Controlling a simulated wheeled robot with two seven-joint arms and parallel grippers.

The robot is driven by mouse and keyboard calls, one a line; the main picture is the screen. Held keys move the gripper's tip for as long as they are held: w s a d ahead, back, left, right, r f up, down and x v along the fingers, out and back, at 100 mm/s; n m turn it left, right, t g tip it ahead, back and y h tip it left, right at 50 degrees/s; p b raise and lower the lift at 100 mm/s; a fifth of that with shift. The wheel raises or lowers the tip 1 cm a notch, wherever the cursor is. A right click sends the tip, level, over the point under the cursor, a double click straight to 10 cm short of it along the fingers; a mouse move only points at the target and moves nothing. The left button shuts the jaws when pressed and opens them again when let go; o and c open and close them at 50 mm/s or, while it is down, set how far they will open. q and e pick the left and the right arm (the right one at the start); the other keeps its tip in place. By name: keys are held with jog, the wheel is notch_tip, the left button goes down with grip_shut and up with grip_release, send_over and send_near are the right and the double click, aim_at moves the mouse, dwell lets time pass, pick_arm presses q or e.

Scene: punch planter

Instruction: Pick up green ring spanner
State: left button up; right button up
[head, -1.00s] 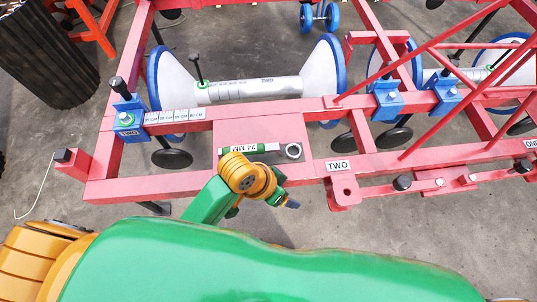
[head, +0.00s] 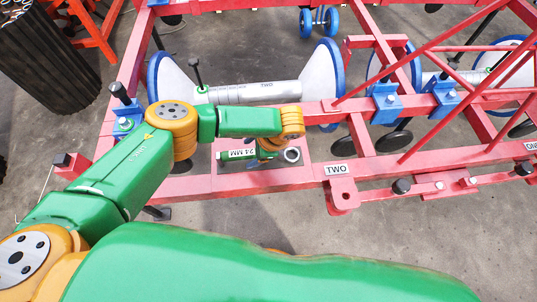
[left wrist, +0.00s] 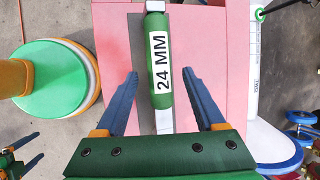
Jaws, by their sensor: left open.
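The green ring spanner (head: 237,154) lies on a flat red plate of the frame, its "24 MM" label showing and its silver ring end at the right. In the left wrist view the spanner (left wrist: 160,95) runs lengthwise between my left fingers, and its ring end is hidden behind the gripper body. My left gripper (left wrist: 160,74) is open over the handle, with a blue finger on each side and gaps to both. In the head view my left arm and hand cover part of the spanner. My right gripper (left wrist: 27,151) shows small at the lower left of the left wrist view, fingers apart.
The red plate (head: 215,183) belongs to a large red frame with blue clamps (head: 387,100). A grey tube (head: 255,92) with white, blue-rimmed wheels lies behind the spanner. A dark ribbed cylinder (head: 45,55) stands at the far left. Concrete floor is clear in front.

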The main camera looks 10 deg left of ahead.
pick_arm(q)
jog(key=shift+x, duration=1.05)
grip_shut()
jog(key=shift+r, duration=0.1)
